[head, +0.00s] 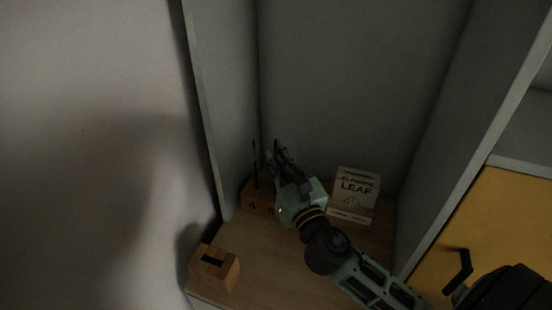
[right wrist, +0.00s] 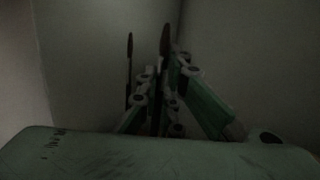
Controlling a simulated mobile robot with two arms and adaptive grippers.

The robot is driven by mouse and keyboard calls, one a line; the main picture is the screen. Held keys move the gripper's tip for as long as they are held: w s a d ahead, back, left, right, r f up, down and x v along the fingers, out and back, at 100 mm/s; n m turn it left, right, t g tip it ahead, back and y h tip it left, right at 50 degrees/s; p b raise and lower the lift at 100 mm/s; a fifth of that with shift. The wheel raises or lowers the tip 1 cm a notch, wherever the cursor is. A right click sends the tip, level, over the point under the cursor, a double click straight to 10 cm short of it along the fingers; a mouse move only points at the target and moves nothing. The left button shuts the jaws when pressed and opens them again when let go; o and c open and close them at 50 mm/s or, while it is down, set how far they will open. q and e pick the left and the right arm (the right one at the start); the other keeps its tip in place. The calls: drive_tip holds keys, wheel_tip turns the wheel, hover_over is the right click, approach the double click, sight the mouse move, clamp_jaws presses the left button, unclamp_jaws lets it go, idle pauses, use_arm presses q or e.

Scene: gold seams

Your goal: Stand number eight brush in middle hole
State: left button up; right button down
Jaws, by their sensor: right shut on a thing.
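A wooden block with holes (head: 252,196) stands in the back left corner of the shelf, partly hidden by my right gripper (head: 277,150). A thin dark brush (head: 254,158) stands upright at the block's left part; it also shows in the right wrist view (right wrist: 129,62). My right gripper is shut on a second dark brush (right wrist: 165,42), held roughly upright to the right of the first. Its lower end is hidden behind the fingers, so I cannot tell whether it is in a hole. No number is readable. My left gripper is not in view.
A box marked LEAF (head: 354,194) stands against the back, right of my gripper. A wooden box with a dark slot (head: 214,267) sits at the front left edge. Shelf walls close in left, back and right. A yellow panel (head: 510,225) is at right.

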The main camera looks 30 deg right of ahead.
drive_tip(key=shift+f, duration=0.1)
idle(0.3)
drive_tip(key=shift+f, duration=0.35)
drive_tip(key=c, duration=1.8)
unclamp_jaws()
drive_tip(key=shift+c, duration=0.2)
drive_tip(key=s+f, duration=0.1)
drive_tip(key=s, duration=1.1)
drive_tip(key=shift+a+f, duration=0.35)
drive_tip(key=shift+a, duration=0.1)
